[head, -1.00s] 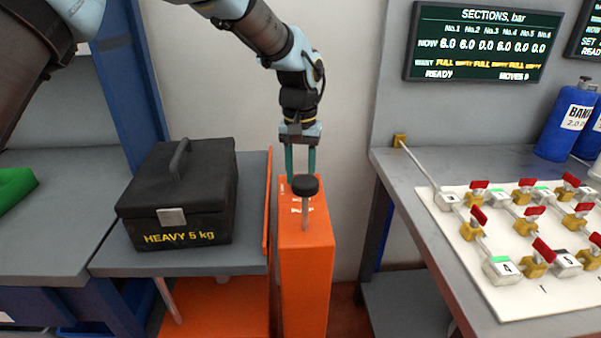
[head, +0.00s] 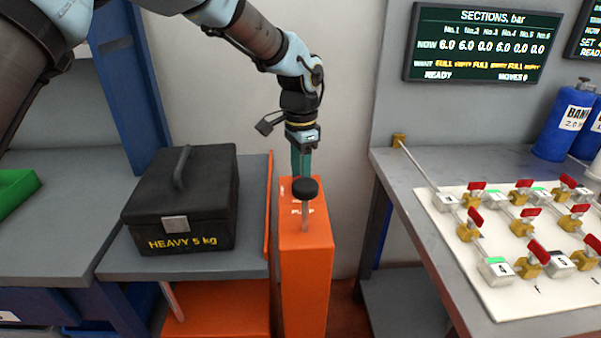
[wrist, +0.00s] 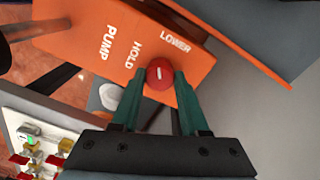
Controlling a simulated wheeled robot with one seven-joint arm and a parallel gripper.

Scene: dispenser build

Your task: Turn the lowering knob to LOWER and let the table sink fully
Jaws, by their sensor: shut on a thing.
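The red lowering knob (wrist: 159,67) sits on the orange pump housing (wrist: 85,35) between my two green fingers. My gripper (head: 302,171) is shut on it; the fingers also show in the wrist view (wrist: 160,79). The knob's white mark points up in the wrist view, roughly between the printed HOLD (wrist: 132,55) and LOWER (wrist: 175,42); PUMP is further left. In the head view the knob is hidden behind a black-topped lever (head: 305,188). The grey lift table (head: 225,263) carries a black box marked HEAVY 5 kg (head: 190,220).
The black-topped lever stands close in front of my fingers. A grey bench (head: 40,235) is left of the lift table. At right, a bench (head: 400,170) holds a white valve board (head: 500,300) and blue cylinders (head: 565,120). A screen (head: 485,42) hangs above.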

